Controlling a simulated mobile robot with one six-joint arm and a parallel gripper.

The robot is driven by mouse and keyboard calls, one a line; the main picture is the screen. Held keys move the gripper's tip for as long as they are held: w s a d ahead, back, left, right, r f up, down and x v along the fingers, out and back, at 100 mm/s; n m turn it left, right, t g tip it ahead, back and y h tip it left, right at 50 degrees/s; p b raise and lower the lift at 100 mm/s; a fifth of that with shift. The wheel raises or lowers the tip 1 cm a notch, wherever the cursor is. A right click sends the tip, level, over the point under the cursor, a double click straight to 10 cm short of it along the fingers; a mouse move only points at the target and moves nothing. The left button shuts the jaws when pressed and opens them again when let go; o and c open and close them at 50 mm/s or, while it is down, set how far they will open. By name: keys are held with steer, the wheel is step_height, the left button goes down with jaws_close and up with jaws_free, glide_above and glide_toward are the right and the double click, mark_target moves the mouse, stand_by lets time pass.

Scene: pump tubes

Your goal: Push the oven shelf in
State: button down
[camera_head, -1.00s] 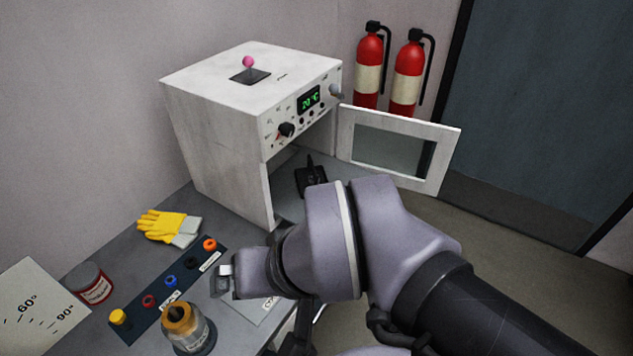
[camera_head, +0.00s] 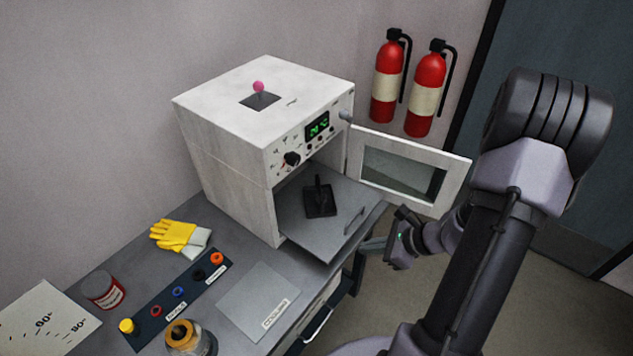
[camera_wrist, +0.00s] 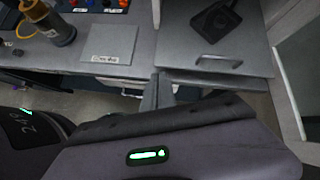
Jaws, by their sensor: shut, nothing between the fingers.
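The white oven (camera_head: 255,120) stands on the grey table with its windowed door (camera_head: 405,178) swung open to the right. The flat grey shelf (camera_head: 325,228) sticks out of the oven's opening, with a bar handle (camera_head: 354,221) at its front edge. The wrist view also shows the shelf (camera_wrist: 185,42) and its handle (camera_wrist: 218,61). A black object with an upright grip (camera_head: 319,198) sits on the shelf. My gripper (camera_head: 365,246) is shut and empty, just in front of the shelf; in the wrist view its fingers (camera_wrist: 157,80) appear left of the handle, apart from it.
A grey cooling plate (camera_head: 258,300), a rack with coloured caps (camera_head: 180,300), a bottle (camera_head: 190,340) and yellow gloves (camera_head: 180,238) lie left of the shelf.

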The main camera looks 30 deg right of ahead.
steer(key=s+d+f+m+h, duration=0.1)
steer(key=s+d+f+m, duration=0.25)
steer(key=f, duration=0.25)
steer(key=w+a+f+b, duration=0.3)
steer(key=w+f, duration=0.3)
steer(key=w, duration=0.4)
steer(key=shift+w+a+t, duration=0.35)
steer(key=shift+a+t, duration=0.05)
steer(key=shift+a, duration=0.1)
steer(key=shift+w, duration=0.15)
